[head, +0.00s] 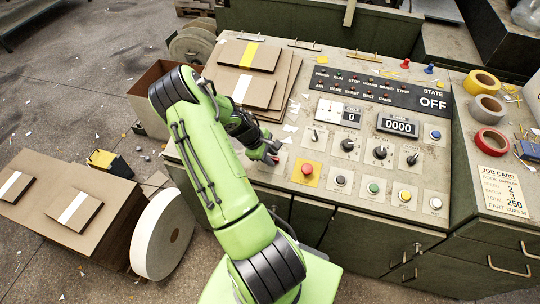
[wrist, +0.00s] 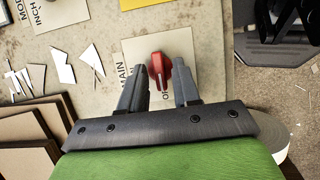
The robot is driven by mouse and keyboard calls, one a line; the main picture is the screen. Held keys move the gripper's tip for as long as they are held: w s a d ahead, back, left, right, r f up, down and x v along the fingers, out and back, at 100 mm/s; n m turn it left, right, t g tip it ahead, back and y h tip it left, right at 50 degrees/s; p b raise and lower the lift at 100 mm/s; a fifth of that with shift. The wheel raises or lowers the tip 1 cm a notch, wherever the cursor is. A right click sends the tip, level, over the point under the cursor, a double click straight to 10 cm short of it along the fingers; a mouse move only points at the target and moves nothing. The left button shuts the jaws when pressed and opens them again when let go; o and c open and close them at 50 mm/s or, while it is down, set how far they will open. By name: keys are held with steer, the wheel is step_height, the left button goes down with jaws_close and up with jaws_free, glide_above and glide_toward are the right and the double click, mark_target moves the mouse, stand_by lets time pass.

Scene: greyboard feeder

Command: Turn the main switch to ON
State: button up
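The main switch is a red knob (wrist: 157,76) with a pale pointer line, on a cream plate (wrist: 199,45) lettered "MAIN" in the wrist view. Other lettering on the plate is partly hidden. My gripper (wrist: 161,64) is open, with one grey finger on each side of the knob and small gaps showing; I see no firm contact. In the head view my gripper (head: 270,153) is low at the panel's left front, and the knob there is mostly hidden. The state display (head: 432,103) reads "OFF".
A red push button (head: 307,170) on a yellow plate sits just right of my gripper. Black knobs (head: 347,145) and coloured buttons (head: 374,188) lie further right. Stacked greyboard (head: 245,88) is behind my arm, and white scraps (wrist: 62,66) lie on the panel.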

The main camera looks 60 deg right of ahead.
jaws_close()
steer(key=shift+m, duration=0.4)
steer(key=m+y+b, duration=0.1)
steer(key=m, duration=0.1)
steer(key=shift+d+m, duration=0.15)
steer(key=shift+m, duration=0.25)
steer(key=m+y+b, duration=0.1)
steer(key=m, duration=0.2)
steer(key=shift+s+d+m+y+b, duration=0.1)
steer(key=shift+m+y+b, duration=0.2)
steer(key=shift+y+b, duration=0.1)
steer(key=m+t+b, duration=0.1)
steer(key=m, duration=0.1)
steer(key=m+y, duration=0.1)
steer(key=m, duration=0.2)
steer(key=shift+s+d+t+y+b, duration=0.1)
steer(key=shift+s+t+y+b, duration=0.05)
steer(key=shift+t+y+b, duration=0.2)
steer(key=m+t, duration=0.1)
steer(key=m, duration=0.1)
steer(key=m+t, duration=0.1)
steer(key=m, duration=0.2)
steer(key=shift+s+y+b, duration=0.2)
steer(key=shift+y+b, duration=0.15)
steer(key=shift+b, duration=0.05)
